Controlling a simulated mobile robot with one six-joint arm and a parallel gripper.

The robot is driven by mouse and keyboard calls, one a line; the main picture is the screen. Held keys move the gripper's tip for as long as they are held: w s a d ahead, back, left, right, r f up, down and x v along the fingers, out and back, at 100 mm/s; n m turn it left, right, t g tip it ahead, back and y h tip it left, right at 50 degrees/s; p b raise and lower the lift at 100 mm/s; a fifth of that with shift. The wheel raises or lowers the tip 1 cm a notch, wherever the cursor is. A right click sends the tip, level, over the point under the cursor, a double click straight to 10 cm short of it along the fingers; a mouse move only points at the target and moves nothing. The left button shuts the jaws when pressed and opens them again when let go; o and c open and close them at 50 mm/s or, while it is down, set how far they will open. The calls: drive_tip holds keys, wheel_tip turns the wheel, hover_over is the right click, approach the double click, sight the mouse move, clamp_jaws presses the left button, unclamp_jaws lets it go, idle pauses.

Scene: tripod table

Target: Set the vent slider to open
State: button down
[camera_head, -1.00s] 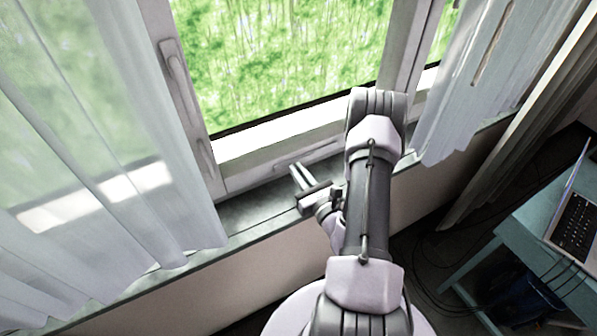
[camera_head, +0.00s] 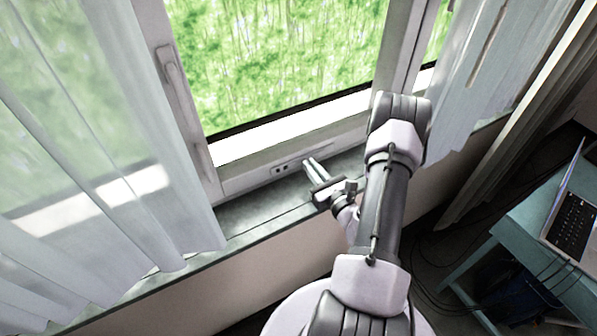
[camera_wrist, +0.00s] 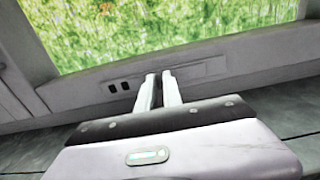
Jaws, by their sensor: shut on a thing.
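The vent slider (camera_head: 326,152) is a thin pale strip along the lower window frame. It also shows in the wrist view (camera_wrist: 200,70), running to both sides of my fingertips. Small dark vent slots (camera_wrist: 119,87) are uncovered left of my fingers, and they show in the head view (camera_head: 281,170) too. My gripper (camera_head: 309,161) reaches over the sill to the strip. In the wrist view its two fingers (camera_wrist: 160,74) are close together at the strip, shut on the slider. The gripped part is hidden between the fingertips.
The window sill (camera_head: 262,207) below the frame is clear. A sheer curtain (camera_head: 110,200) hangs at the left and another (camera_head: 475,90) at the right. A window handle (camera_head: 175,75) is on the left frame. A blue table (camera_head: 520,230) with a laptop (camera_head: 572,220) stands at the right.

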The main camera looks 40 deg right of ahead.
sight(315, 154)
drive_tip(key=shift+s+d+r, duration=0.1)
drive_tip(key=shift+s+d, duration=0.1)
drive_tip(key=shift+d, duration=0.65)
drive_tip(key=shift+s+d, duration=0.2)
drive_tip(key=shift+d, duration=0.65)
drive_tip(key=c, duration=1.5)
unclamp_jaws()
drive_tip(key=shift+d, duration=0.1)
drive_tip(key=p+v, duration=0.2)
drive_tip(key=v, duration=1.5)
drive_tip(key=shift+s+a, duration=0.15)
drive_tip(key=shift+a, duration=0.05)
